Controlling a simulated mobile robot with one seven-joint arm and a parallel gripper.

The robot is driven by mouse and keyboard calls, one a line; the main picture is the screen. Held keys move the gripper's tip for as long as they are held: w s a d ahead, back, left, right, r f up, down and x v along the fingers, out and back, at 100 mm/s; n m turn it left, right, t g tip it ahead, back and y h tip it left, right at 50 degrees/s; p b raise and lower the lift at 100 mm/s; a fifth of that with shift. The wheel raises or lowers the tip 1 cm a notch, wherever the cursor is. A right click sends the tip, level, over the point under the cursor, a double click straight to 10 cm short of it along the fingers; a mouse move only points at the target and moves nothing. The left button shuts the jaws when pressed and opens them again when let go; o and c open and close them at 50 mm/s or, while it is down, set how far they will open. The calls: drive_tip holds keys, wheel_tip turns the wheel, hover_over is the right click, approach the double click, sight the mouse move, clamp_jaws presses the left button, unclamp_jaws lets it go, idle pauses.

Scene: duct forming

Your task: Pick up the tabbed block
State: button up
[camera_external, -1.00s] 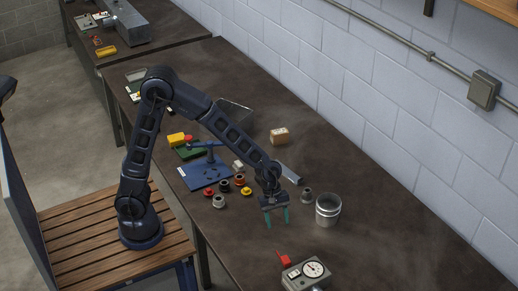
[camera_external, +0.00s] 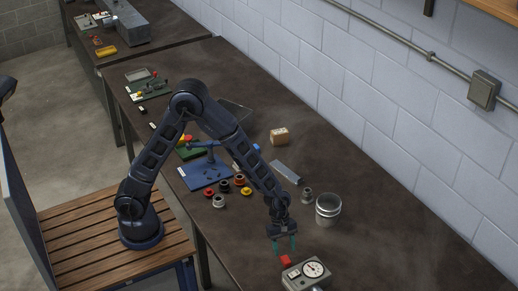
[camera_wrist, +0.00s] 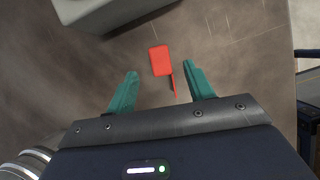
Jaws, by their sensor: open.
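The tabbed block is a small red block with a thin tab (camera_wrist: 160,60). In the wrist view it lies on the dark table just beyond my fingertips, its tab pointing back toward the space between them. In the external view the red block (camera_external: 286,260) lies beside the gauge box, partly close behind my fingers. My gripper (camera_wrist: 158,82) has two green fingers, spread apart with nothing between them. In the external view my gripper (camera_external: 285,247) hangs above the table over the block, pointing down. The exact height gap cannot be told.
A grey gauge box (camera_external: 309,273) stands right beside the block; its grey body (camera_wrist: 100,12) fills the wrist view's top left. A metal can (camera_external: 328,209) stands to the right. Several coloured rings and a blue fixture (camera_external: 205,174) lie behind left. A grey bar (camera_external: 285,172) lies behind.

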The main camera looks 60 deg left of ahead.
sight(286, 259)
drive_tip(key=x, duration=0.5)
drive_tip(key=shift+a, duration=0.25)
drive_tip(key=c, duration=1.1)
wheel_tip(286, 259, up, 20)
drive_tip(key=shift+w, duration=0.1)
